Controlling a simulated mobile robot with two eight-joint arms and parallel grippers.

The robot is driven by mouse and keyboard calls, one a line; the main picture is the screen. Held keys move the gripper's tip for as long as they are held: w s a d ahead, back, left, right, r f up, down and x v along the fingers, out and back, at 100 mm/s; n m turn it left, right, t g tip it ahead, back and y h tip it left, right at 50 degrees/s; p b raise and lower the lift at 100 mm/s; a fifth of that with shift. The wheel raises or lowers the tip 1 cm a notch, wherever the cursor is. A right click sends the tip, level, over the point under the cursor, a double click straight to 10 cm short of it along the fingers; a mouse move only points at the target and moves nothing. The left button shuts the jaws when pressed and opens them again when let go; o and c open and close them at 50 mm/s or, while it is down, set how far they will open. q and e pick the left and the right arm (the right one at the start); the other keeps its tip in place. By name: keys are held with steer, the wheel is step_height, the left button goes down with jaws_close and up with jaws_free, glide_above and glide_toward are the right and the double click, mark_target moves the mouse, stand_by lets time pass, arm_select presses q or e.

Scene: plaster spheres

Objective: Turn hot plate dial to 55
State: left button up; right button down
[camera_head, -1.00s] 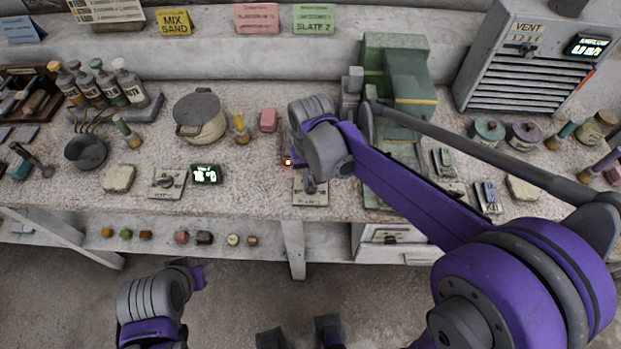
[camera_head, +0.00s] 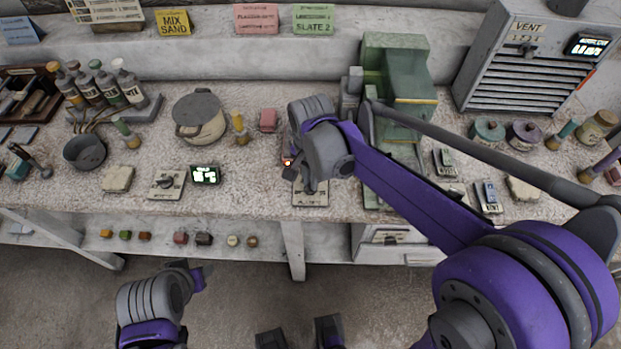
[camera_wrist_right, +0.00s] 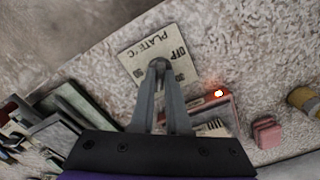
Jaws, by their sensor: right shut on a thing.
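A pale dial panel (camera_wrist_right: 150,50) marked "PLATE °C" and "OFF" lies on the bench in the right wrist view. The panel also shows in the head view (camera_head: 311,200), partly covered by my right gripper. My right gripper (camera_wrist_right: 159,66) is shut on the dial knob at the panel's middle and hides most of it, so the pointer setting cannot be read. A lit orange-red lamp (camera_wrist_right: 218,93) glows on a reddish unit beside the panel. My left gripper (camera_head: 197,277) is low, in front of the bench, and its jaw opening is unclear.
Another dial panel (camera_head: 160,190) and a small lit display (camera_head: 205,175) sit to the left. A lidded pot (camera_head: 200,120), a pink block (camera_head: 268,120) and a green machine (camera_head: 398,75) stand behind. Small tools (camera_head: 488,197) lie to the right.

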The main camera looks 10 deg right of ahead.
stand_by(0.3)
steer(key=c, duration=0.9)
jaws_free()
step_height(320, 180, up, 11)
steer(key=shift+p, duration=0.45)
steer(key=shift+f, duration=0.1)
steer(key=s+d+f+n+t+p, duration=0.1)
steer(key=s+d+f+n+t, duration=0.1)
steer(key=s+n, duration=0.3)
steer(key=s+d+f+n+t+p, duration=0.1)
steer(key=s+d+f+n+t, duration=0.2)
steer(key=s, duration=0.7)
step_height(320, 180, down, 2)
steer(key=shift+d+f+n, duration=0.2)
steer(key=shift+d+n, duration=0.6)
steer(key=shift+n, duration=0.1)
